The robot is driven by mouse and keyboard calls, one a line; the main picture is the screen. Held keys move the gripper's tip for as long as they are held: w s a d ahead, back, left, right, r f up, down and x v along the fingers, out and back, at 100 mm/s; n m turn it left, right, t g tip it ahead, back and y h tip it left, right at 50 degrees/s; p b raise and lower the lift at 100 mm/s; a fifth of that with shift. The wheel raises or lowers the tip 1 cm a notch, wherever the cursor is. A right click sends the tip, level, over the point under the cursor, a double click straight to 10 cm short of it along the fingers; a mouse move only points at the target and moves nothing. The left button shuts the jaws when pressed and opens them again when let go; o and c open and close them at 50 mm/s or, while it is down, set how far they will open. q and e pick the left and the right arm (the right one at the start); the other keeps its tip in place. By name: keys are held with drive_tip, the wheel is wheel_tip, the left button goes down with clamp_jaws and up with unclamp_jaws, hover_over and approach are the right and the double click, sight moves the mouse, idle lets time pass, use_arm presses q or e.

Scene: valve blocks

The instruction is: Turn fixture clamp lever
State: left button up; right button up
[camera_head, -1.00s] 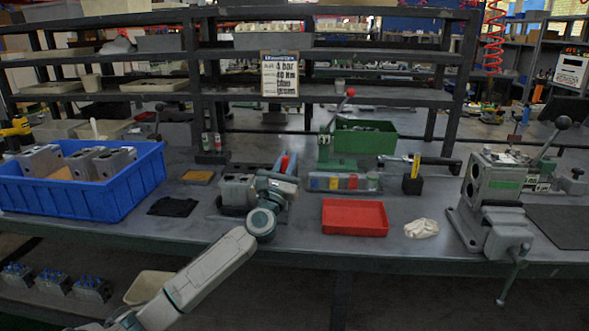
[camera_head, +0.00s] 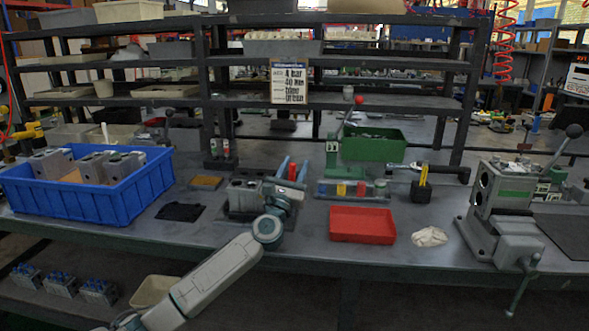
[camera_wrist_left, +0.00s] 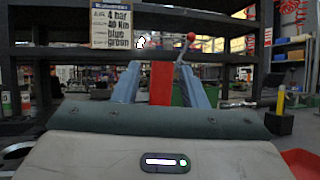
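A grey valve block (camera_head: 243,194) sits in a fixture on the bench, left of centre. A red clamp lever (camera_head: 292,171) stands nearly upright at the right of the fixture. In the left wrist view the red lever (camera_wrist_left: 161,83) stands between the two blue-grey fingers of my left gripper (camera_wrist_left: 160,88). A narrow gap shows on each side of it, so the fingers look open around it. In the head view my left gripper (camera_head: 292,172) points up and away beside the block. The lever's lower end is hidden by my gripper. My right gripper is in neither view.
A blue bin (camera_head: 90,198) with grey blocks stands at left. A red tray (camera_head: 362,226) lies to the right, a green press (camera_head: 334,155) with a red-knobbed lever behind. A white cloth (camera_head: 429,236) and a large grey vise-like fixture (camera_head: 505,190) stand farther right.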

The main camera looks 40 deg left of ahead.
use_arm(q)
drive_tip(key=v, duration=1)
drive_tip(key=shift+s+f+b, duration=0.25)
drive_tip(key=shift+s+b, duration=0.05)
drive_tip(key=shift+b, duration=0.1)
